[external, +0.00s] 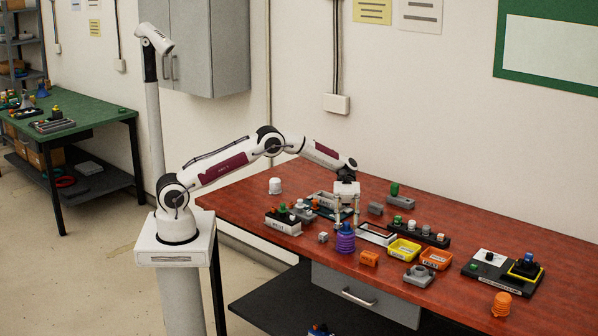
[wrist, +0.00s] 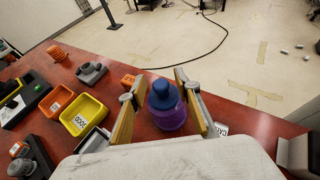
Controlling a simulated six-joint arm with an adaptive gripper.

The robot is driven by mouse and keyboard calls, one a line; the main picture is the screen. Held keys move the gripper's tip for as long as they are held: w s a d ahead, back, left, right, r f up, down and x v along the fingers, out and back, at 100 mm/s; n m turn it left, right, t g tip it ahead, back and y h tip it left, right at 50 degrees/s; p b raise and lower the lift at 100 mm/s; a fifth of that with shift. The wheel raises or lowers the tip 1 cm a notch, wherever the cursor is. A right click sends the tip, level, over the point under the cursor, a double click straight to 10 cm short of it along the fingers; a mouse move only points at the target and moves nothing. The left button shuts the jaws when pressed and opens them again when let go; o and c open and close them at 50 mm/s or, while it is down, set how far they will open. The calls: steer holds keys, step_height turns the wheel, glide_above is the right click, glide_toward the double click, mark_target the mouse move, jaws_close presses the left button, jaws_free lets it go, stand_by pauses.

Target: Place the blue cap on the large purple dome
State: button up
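The large purple dome (external: 345,242) stands upright near the front edge of the red table; it also shows in the wrist view (wrist: 170,120). The blue cap (wrist: 163,94) sits on top of the dome in the wrist view, looking roughly centred. In the external view the cap (external: 346,228) is small and dark. My gripper (external: 347,221) points down directly over the dome. Its two fingers are apart on either side of the cap, with a visible gap on both sides in the wrist view (wrist: 160,75). Exact contact under the cap is hidden.
An orange block (external: 369,258) lies just right of the dome, and a small grey cube (external: 323,237) lies left. Yellow (external: 404,250) and orange (external: 436,259) bins stand to the right.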

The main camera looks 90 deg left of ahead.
steer(key=v, duration=1.1)
stand_by(0.3)
stand_by(0.7)
